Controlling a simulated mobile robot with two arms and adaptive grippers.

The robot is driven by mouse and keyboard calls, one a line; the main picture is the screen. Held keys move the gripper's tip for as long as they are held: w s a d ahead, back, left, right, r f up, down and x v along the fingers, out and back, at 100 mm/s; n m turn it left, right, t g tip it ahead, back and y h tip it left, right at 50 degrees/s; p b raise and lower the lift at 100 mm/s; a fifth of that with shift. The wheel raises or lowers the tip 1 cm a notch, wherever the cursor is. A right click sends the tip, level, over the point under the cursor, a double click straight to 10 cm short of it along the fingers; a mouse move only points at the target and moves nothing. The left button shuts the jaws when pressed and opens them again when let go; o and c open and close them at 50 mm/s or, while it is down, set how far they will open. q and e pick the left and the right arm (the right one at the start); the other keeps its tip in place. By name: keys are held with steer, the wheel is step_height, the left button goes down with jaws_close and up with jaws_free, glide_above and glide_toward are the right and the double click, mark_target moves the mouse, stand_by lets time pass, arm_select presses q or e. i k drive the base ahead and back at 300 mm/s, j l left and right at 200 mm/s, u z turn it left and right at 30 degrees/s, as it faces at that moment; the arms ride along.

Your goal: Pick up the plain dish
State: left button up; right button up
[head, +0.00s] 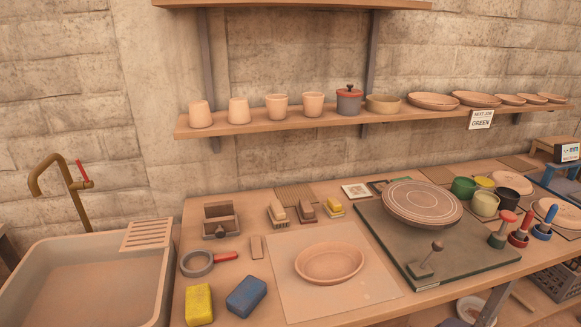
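A plain, reddish-brown oval dish (329,262) with a low rim lies flat and empty on a pale square sheet (283,306) near the front of the workbench. Nothing covers it and nothing touches it from above. Several similar plain dishes, such as a wide one (433,101), stand on the wall shelf. Neither of my grippers shows in the head view, so I cannot see their state.
A sink (75,290) with a brass tap is at left. A round ringed disc (422,203) on a dark board (470,254) stands right. Coloured pots (464,188) are beyond.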

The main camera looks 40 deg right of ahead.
mark_target(326, 263)
steer(key=z, duration=1.7)
steer(key=j, duration=0.15)
